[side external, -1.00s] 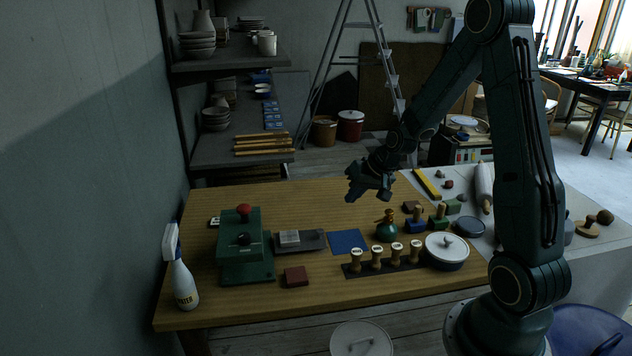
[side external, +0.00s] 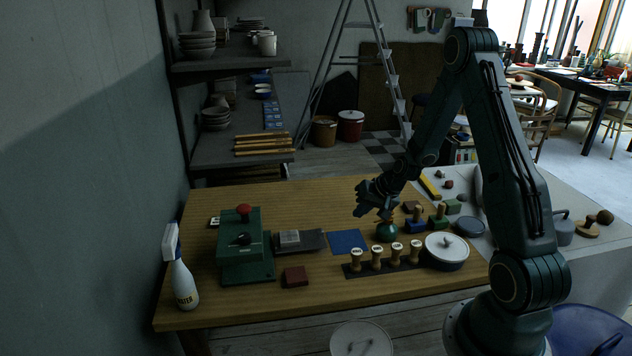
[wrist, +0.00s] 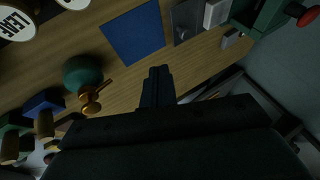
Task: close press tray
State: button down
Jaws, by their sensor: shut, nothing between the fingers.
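The green press (side external: 240,250) with a red knob stands at the left of the wooden table. Its grey tray (side external: 312,241) sticks out to the right and bears a pale block (side external: 289,238). In the wrist view the tray (wrist: 184,22) and pale block (wrist: 215,13) show at the top, with part of the press (wrist: 262,17) at the top right. My gripper (side external: 359,214) is shut and empty. It is above the table, right of the tray and apart from it. Its closed fingers (wrist: 158,74) show in the wrist view.
A blue mat (side external: 347,242) lies right of the tray. A green bottle (side external: 386,231) with a brass top stands below and right of my gripper.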

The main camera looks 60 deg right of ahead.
aim_at(283, 236)
jog(key=x, duration=0.9)
jog(key=shift+w+a, duration=0.7)
jog(key=shift+w, duration=0.15)
jog(key=shift+w+a+f, duration=0.2)
jog(key=shift+w+a, duration=0.3)
jog(key=shift+w, duration=0.25)
jog(key=w+a, duration=0.9)
jog(key=shift+w+a, duration=0.1)
jog(key=shift+a, duration=0.15)
